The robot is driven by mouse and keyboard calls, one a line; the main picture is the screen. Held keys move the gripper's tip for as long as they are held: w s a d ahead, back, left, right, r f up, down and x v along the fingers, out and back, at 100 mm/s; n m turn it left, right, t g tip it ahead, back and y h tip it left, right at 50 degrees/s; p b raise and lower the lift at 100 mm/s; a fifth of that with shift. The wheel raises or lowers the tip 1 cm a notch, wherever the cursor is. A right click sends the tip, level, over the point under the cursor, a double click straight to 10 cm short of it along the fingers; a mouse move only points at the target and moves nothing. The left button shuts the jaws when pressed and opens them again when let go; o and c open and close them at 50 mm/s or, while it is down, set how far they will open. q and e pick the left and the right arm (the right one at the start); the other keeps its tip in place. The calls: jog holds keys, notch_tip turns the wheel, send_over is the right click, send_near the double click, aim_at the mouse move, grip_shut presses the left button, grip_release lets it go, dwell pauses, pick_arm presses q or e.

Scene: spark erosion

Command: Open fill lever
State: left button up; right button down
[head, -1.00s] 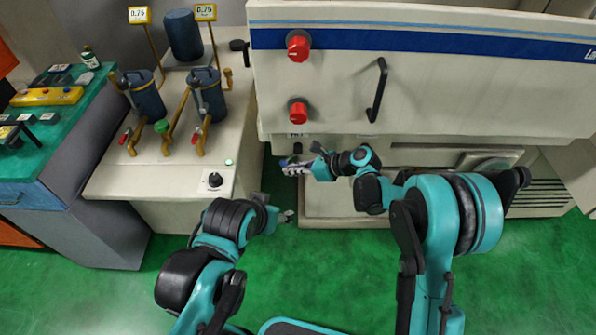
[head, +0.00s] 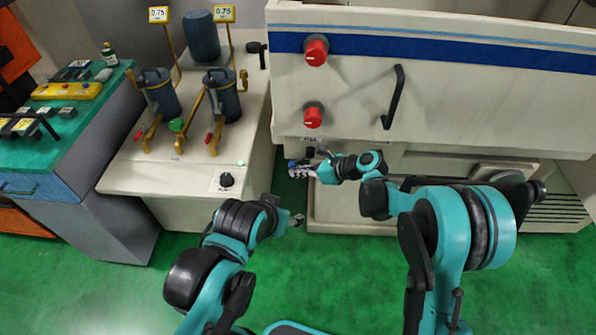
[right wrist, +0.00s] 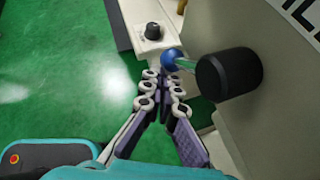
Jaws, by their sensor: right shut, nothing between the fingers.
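A lever with a blue ball knob (right wrist: 172,58) on a thin rod and a thick black cylinder (right wrist: 228,73) juts from the machine side in the right wrist view. I take it for the fill lever. In the head view, its blue knob (head: 292,163) shows small below the machine's front panel. My right gripper (right wrist: 165,76) is shut and empty, its fingertips right at the blue knob; whether they touch it I cannot tell. The right gripper also shows in the head view (head: 291,171). My left gripper (head: 298,219) is low over the floor, too small to read.
The machine's white panel (head: 440,95) has two red knobs (head: 316,50) and a black handle (head: 393,97). Left of it stands a beige cabinet (head: 150,180) with blue canisters, pipes and a black dial (head: 226,180). The green floor (head: 340,275) in front is clear.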

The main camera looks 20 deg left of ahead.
dwell(0.8)
pick_arm(q)
jog(key=shift+s+d, duration=0.35)
jog(key=shift+s, duration=0.3)
pick_arm(e)
jog(key=d+f, duration=0.2)
jog(key=d, duration=0.4)
jog(key=s+d+f, duration=0.1)
jog(key=d, duration=0.5)
jog(key=shift+s+d+f, duration=0.25)
jog(key=shift+s+f, duration=0.05)
jog(key=shift+f, duration=0.05)
jog(key=shift+r, duration=0.1)
